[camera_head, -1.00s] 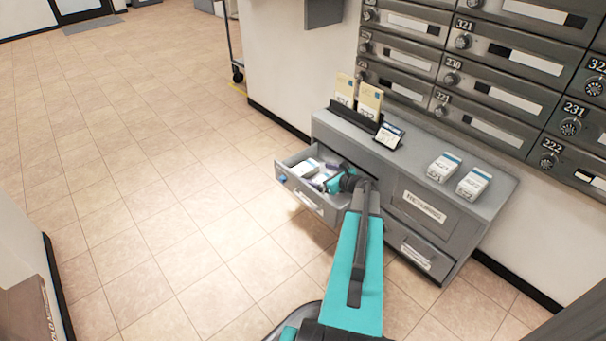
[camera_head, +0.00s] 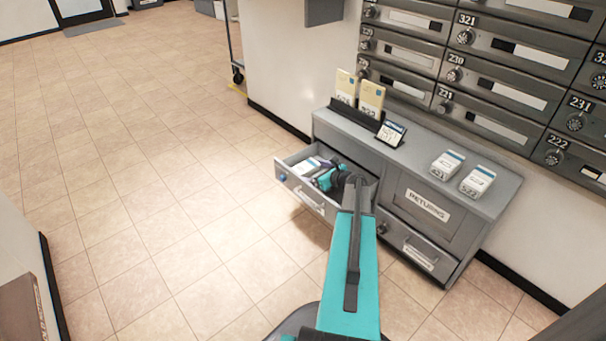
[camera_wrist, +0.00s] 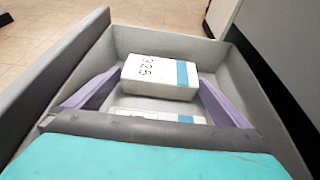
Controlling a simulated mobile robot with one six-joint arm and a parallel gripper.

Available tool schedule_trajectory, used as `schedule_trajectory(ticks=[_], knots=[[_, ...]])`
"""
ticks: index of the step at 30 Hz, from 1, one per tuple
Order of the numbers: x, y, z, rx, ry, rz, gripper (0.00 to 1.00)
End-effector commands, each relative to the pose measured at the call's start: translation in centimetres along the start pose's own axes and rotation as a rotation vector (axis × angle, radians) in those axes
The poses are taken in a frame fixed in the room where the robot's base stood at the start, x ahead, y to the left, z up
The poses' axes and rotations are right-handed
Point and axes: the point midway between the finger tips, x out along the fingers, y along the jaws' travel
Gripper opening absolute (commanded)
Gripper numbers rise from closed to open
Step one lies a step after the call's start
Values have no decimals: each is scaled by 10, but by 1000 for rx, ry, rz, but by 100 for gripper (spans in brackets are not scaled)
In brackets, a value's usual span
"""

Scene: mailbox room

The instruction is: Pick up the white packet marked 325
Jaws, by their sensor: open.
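The white packet marked 325 (camera_wrist: 158,75) lies in the open grey drawer (camera_wrist: 250,75), with a blue stripe at its right end. My gripper (camera_wrist: 160,84) is open, its purple fingers on the left and right sides of this packet; I cannot tell whether they touch it. Another white packet (camera_wrist: 155,114) shows partly beneath or nearer than it, mostly hidden by my gripper. In the head view my gripper (camera_head: 325,179) reaches into the drawer (camera_head: 303,196), where a white packet (camera_head: 305,166) shows at the left; its number is not readable there.
The grey cabinet (camera_head: 385,160) carries two white packets (camera_head: 447,165) on top, a stand with two yellowish cards (camera_head: 370,97) and a small display (camera_head: 391,133). Mailboxes (camera_head: 490,75) line the wall above. The tiled floor to the left is clear.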

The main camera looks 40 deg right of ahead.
Motion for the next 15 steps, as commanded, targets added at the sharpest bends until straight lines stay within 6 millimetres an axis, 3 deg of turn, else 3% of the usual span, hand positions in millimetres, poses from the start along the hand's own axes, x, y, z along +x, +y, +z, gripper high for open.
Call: schedule_trajectory(ticks=[15], knots=[[-1, -1, 0, 1, 0, -1, 100]])
